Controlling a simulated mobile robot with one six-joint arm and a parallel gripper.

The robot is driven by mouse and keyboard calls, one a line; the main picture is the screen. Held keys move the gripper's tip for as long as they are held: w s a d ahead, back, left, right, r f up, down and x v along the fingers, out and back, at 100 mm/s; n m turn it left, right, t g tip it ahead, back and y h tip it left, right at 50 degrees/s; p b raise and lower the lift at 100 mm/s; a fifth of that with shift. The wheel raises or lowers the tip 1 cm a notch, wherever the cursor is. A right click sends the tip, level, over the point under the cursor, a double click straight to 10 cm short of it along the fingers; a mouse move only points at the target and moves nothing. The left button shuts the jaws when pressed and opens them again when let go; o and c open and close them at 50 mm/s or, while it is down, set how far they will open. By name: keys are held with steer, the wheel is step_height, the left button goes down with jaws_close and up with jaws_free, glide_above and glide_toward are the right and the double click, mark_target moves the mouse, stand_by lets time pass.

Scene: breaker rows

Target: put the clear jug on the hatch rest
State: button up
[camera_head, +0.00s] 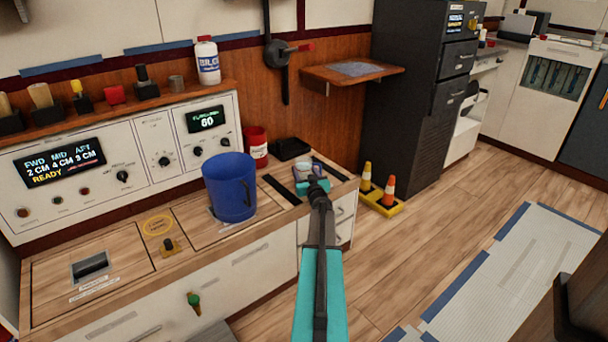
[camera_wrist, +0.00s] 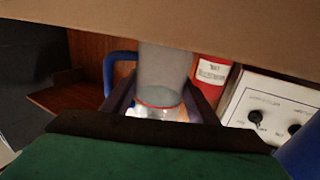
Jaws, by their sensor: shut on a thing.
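The clear jug (camera_head: 307,170) is a small pale see-through vessel at the right end of the counter, partly hidden by my gripper (camera_head: 314,184). In the wrist view the jaws (camera_wrist: 163,105) are shut on a translucent grey cylinder with a red ring, which I take to be the jug (camera_wrist: 165,72). I cannot tell whether it touches the counter. A wooden wall shelf with a grey pad (camera_head: 352,69) is up behind it. Counter hatch panels (camera_head: 125,246) lie at the left. I cannot tell which is the hatch rest.
A blue jug (camera_head: 230,188) stands on the counter left of my gripper. A red container (camera_head: 256,147) and a black tray (camera_head: 290,149) are behind. Traffic cones (camera_head: 388,188) stand on the floor at right. A control panel (camera_head: 120,165) backs the counter.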

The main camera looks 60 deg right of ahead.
steer(key=shift+f, duration=0.4)
steer(key=o, duration=1.4)
steer(key=shift+o, duration=0.2)
steer(key=shift+r, duration=0.4)
steer(key=shift+p+v, duration=1.5)
steer(key=shift+v, duration=4.5)
steer(key=shift+f, duration=0.1)
